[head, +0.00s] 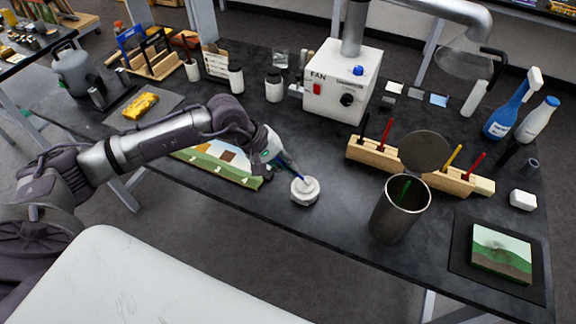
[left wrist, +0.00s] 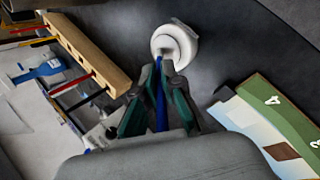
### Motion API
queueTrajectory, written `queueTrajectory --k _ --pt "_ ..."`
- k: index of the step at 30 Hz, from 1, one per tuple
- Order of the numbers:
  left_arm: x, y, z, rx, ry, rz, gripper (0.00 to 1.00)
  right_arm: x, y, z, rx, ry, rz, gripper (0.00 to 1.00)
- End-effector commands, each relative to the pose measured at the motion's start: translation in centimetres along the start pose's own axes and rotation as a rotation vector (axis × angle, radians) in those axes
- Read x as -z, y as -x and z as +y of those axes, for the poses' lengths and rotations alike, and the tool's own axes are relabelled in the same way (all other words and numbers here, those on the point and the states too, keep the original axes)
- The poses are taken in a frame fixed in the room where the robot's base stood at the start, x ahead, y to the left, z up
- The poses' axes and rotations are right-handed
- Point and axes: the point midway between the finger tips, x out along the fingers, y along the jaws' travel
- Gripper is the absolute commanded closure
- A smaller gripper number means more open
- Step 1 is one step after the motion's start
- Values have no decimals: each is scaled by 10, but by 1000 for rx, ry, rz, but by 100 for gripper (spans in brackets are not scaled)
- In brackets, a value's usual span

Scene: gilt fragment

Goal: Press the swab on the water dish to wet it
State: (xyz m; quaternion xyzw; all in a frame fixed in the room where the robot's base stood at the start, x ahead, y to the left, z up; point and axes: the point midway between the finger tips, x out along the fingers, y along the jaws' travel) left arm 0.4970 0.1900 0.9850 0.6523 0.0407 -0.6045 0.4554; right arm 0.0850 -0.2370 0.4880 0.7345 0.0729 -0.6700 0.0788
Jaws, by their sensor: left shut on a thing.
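The water dish (head: 305,196) is a small round white dish on the black table, just right of the long painting. My left gripper (head: 283,164) is shut on the swab (left wrist: 160,108), a thin blue stick. The swab points down and its pale tip is at the dish in the head view. In the left wrist view the tip overlaps the near edge of the dish (left wrist: 184,42). I cannot tell how hard it presses. My right gripper is in neither view.
A long painting with numbered parts (head: 222,167) lies left of the dish. A metal cup (head: 398,215) stands to the right, with a wooden tool rack (head: 372,156) behind. A white fan box (head: 342,85) stands farther back. The table's front edge is close to the dish.

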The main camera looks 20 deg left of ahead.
Motion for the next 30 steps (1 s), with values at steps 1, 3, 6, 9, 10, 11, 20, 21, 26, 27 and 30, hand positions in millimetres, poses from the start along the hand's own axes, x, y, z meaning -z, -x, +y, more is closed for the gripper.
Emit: queueTrajectory --k 1,3,6,9,10,11,20,21,26,27,30 --pt "0 -1 -1 2 0 0 100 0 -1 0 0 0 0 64" --pt "0 -1 -1 2 0 0 100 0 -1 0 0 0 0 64" --pt "0 -1 -1 2 1 0 100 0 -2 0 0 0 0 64" --pt "0 -1 -1 2 1 0 100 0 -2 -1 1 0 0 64" --pt "0 -1 -1 2 1 0 100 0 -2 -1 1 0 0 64" --pt "0 -1 -1 2 1 0 100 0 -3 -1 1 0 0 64" --pt "0 -1 -1 2 1 0 100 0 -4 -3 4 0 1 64" --pt "0 -1 -1 2 1 0 100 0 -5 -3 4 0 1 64" --pt "0 -1 -2 3 1 0 100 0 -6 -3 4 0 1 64" --pt "0 -1 -2 3 1 0 100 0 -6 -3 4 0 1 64" --pt "0 -1 -2 3 1 0 100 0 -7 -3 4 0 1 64"
